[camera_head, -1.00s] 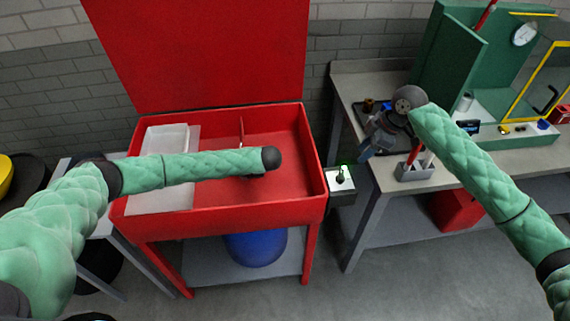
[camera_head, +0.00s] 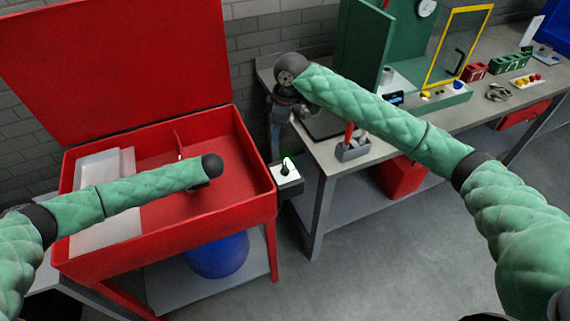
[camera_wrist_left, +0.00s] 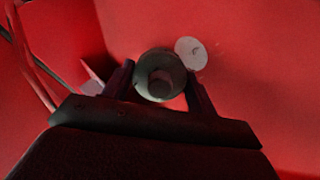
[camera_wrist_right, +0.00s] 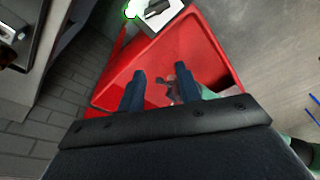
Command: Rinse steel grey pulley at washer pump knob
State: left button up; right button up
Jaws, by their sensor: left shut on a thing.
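The grey pulley (camera_wrist_left: 160,75) sits between the fingers of my left gripper (camera_wrist_left: 160,88), which is shut on it over the red basin floor. In the head view the left hand and pulley are mostly hidden under my forearm. The washer pump knob (camera_head: 285,169) is a dark lever on a small white-topped box at the basin's right side, with a green light; it also shows at the top of the right wrist view (camera_wrist_right: 155,10). My right gripper (camera_wrist_right: 160,88) is open and empty, pointing down beyond the knob box; in the head view (camera_head: 277,140) it hangs left of the bench.
The red washer basin (camera_head: 256,150) has a raised lid (camera_head: 120,60) and a pale tray at left. A pale round disc (camera_wrist_left: 191,52) lies on its floor.

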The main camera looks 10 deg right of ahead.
aim_at(285, 166)
jog(key=f+m, duration=0.5)
jog(key=s+d+f+m+h, duration=0.1)
jog(key=f+m, duration=0.3)
jog(key=m, duration=0.1)
jog(key=d+f+m+h, duration=0.1)
jog(key=f+m, duration=0.4)
jog(key=shift+s+d+f, duration=0.1)
jog(key=shift+s+f, duration=0.05)
jog(key=shift+f, duration=0.2)
dwell(0.5)
grip_shut()
